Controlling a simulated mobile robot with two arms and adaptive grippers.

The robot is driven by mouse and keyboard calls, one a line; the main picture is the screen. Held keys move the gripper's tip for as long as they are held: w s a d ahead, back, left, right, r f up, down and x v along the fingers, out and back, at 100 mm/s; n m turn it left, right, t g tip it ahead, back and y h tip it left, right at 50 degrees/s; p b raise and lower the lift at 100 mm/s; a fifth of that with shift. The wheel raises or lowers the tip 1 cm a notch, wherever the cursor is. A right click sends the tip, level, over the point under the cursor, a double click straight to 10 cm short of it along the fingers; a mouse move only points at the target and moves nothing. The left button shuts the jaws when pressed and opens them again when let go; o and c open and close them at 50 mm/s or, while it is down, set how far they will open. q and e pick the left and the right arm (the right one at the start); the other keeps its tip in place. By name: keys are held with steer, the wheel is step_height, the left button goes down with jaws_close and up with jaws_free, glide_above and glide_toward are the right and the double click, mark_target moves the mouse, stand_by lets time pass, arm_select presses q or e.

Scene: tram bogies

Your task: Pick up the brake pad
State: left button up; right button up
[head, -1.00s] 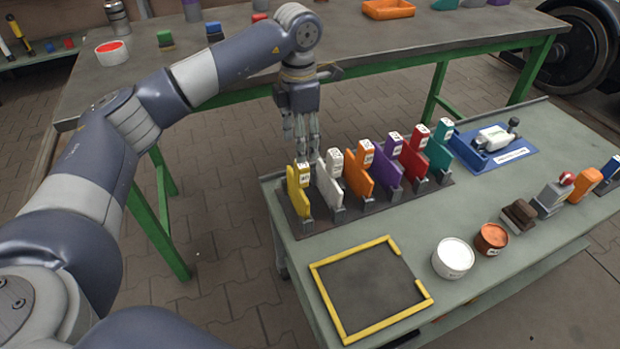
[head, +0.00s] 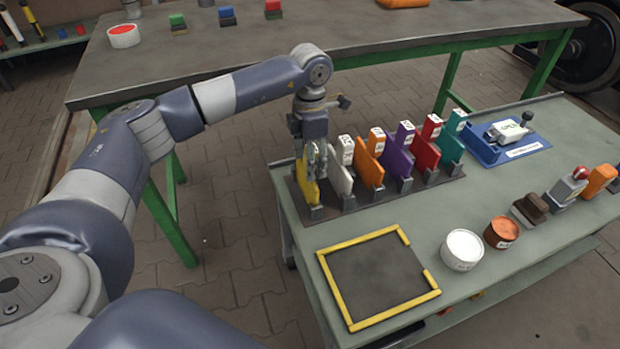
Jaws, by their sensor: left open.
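Upright coloured pads, which look like the brake pads, stand in slots of a dark rack (head: 330,213) on the grey-green bench. From left to right they are yellow (head: 305,192), white (head: 341,182), orange (head: 367,172), purple (head: 398,160), red (head: 424,148) and teal (head: 450,143). Several carry white labels at the top. My left gripper (head: 317,174) points down at the yellow pad, with its open fingers at the pad's upper part and hiding its top. I cannot tell whether the fingers touch it. My right gripper is not in view.
A yellow-framed dark square (head: 375,280) lies in front of the rack. White (head: 462,248) and orange-brown (head: 501,232) tubs, a brown block (head: 530,209) and a blue tray (head: 483,152) stand to the right. A green-legged table (head: 340,42) stands behind.

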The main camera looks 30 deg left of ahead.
arm_select(q)
steer(key=shift+c, duration=0.6)
steer(key=shift+r, duration=0.1)
steer(key=c, duration=1.1)
steer(key=shift+c, duration=0.2)
